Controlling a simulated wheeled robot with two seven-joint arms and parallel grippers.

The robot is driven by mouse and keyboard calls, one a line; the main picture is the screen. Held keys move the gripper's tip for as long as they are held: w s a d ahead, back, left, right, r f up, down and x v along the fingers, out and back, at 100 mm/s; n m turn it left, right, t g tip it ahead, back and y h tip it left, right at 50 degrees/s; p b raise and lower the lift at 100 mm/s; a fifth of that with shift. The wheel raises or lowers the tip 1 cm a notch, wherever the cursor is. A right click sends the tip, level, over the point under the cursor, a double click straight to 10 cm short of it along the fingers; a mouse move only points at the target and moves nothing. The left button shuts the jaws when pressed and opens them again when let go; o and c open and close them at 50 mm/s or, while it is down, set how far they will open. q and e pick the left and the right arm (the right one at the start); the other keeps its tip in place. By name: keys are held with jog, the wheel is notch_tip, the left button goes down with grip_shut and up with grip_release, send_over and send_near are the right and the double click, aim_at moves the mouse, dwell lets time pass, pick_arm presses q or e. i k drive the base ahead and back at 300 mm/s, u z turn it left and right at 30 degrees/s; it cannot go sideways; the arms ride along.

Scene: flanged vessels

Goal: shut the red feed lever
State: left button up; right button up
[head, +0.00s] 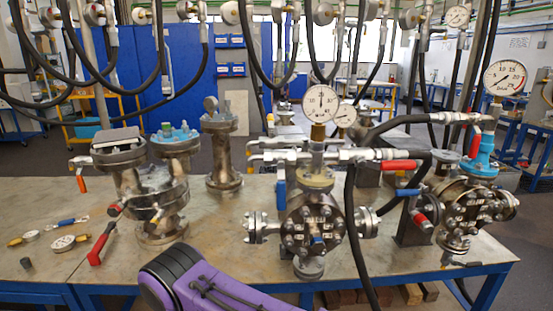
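Several red-handled parts are in the head view, and I cannot tell which one is the feed lever. A red lever (400,165) lies about level along the horizontal pipe beside the middle flanged vessel (312,222). Another red lever (475,145) points steeply down near the right flanged vessel (467,212). A short red handle (421,218) sits between these vessels. An orange-red handle (81,184) hangs down at the left vessel. Neither gripper is in view; only a purple and black link of my arm shows at the bottom.
Black hoses hang above, and one hose (358,240) drops in front of the middle vessel. Bare tabletop lies left of that vessel.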

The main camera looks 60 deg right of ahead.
aim_at(410, 165)
jog(key=u, duration=1.35)
jog(key=k, duration=2.8)
jog(key=z, duration=0.3)
